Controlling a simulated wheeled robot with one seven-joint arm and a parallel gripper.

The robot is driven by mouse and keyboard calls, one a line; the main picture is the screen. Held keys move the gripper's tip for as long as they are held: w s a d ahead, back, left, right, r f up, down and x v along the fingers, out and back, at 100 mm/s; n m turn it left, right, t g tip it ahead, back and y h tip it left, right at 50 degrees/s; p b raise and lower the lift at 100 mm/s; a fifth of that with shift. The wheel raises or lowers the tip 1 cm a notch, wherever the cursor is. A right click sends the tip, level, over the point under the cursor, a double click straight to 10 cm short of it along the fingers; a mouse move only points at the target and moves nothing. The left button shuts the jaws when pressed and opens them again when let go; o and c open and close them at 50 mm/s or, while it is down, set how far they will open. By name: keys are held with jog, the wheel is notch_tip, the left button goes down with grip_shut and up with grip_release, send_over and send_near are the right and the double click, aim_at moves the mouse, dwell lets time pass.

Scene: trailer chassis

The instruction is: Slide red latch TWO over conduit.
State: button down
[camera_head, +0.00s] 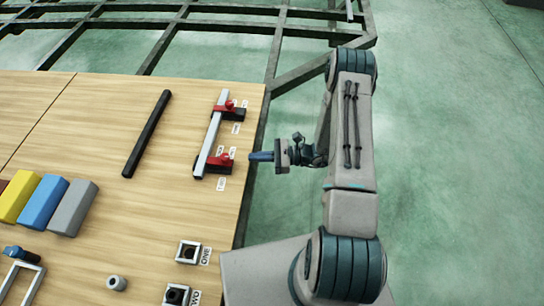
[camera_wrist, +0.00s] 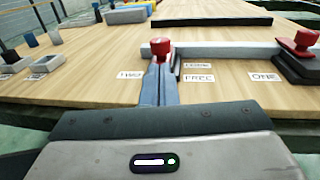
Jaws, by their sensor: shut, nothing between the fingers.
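Red latch TWO has a round knob (camera_head: 225,156) and a dark base, at the lower end of the pale conduit (camera_head: 211,130) on the wooden table. Its red body sits at the conduit's right side; how far it reaches over the conduit is unclear. The latch (camera_wrist: 161,47) also shows straight ahead in the wrist view, by the "TWO" label. My gripper (camera_head: 253,156) has blue fingers shut with nothing held, just right of latch TWO, with a small gap. In the wrist view the fingertips (camera_wrist: 158,70) hide the latch's lower front.
Red latch ONE (camera_head: 223,108) sits at the conduit's upper end. A black bar (camera_head: 147,134) lies left of the conduit. Yellow, blue and grey blocks (camera_head: 72,207) lie further left. Small square sockets (camera_head: 188,252) stand near the front. The table's right edge lies under my gripper.

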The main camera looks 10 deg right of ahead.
send_near(219, 159)
jog(key=a, duration=0.1)
jog(key=a+r, duration=0.2)
jog(key=shift+s+b, duration=0.3)
jog(key=shift+b, duration=0.1)
